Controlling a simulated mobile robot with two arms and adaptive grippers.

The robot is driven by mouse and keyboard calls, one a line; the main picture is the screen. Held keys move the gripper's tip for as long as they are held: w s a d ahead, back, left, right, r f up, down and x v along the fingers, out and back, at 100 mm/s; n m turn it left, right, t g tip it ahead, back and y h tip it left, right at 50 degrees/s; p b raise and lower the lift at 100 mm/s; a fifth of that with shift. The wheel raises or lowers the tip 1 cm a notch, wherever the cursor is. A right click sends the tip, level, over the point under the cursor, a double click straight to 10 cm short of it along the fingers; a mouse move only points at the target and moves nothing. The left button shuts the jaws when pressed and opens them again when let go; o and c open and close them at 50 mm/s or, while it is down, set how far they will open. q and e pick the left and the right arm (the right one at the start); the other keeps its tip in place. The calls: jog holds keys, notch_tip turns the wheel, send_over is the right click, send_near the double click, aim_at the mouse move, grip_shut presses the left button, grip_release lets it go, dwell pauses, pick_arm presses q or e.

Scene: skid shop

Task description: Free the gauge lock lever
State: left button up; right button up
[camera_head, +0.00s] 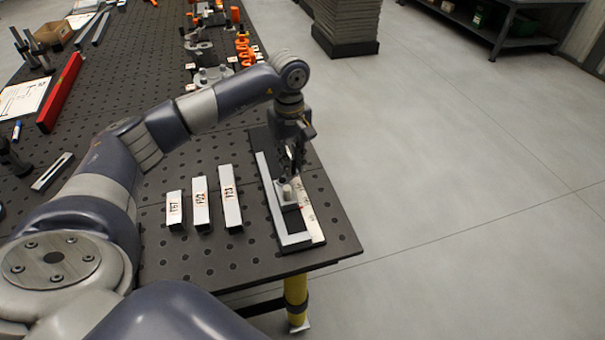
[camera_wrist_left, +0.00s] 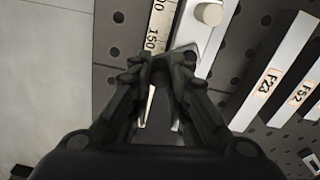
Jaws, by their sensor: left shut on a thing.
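The gauge (camera_head: 268,187) lies along the right edge of the dark perforated table, with a pale rail and a printed scale strip. Its sliding block with a round pale knob (camera_head: 287,191) sits partway along it. In the left wrist view the knob (camera_wrist_left: 209,13) and the scale (camera_wrist_left: 157,35) show beyond the fingers. My left gripper (camera_head: 294,165) points down over the gauge beside the knob. In the wrist view its fingers (camera_wrist_left: 168,65) converge and are shut on the lock lever, which they mostly hide. My right gripper is not in view.
A red level (camera_head: 61,92), orange clamps (camera_head: 244,48) and other tools lie farther back and left on the table. The table's right edge is close to the gauge. Open floor (camera_head: 450,180) lies beyond it.

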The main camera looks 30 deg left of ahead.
pick_arm(q)
jog(key=shift+s+a+f, duration=0.1)
jog(key=shift+s+a, duration=0.05)
jog(key=shift+a, duration=0.05)
jog(key=shift+s+a, duration=0.1)
jog(key=shift+a, duration=0.25)
jog(key=shift+a+b, duration=0.15)
jog(key=shift+b, duration=0.15)
jog(key=shift+s+a, duration=0.1)
jog(key=shift+a, duration=0.1)
jog(key=shift+s+a, duration=0.1)
jog(key=shift+a, duration=0.2)
jog(key=o, duration=0.8)
jog(key=shift+s+a, duration=0.1)
jog(key=shift+s, duration=0.05)
jog(key=shift+c, duration=0.2)
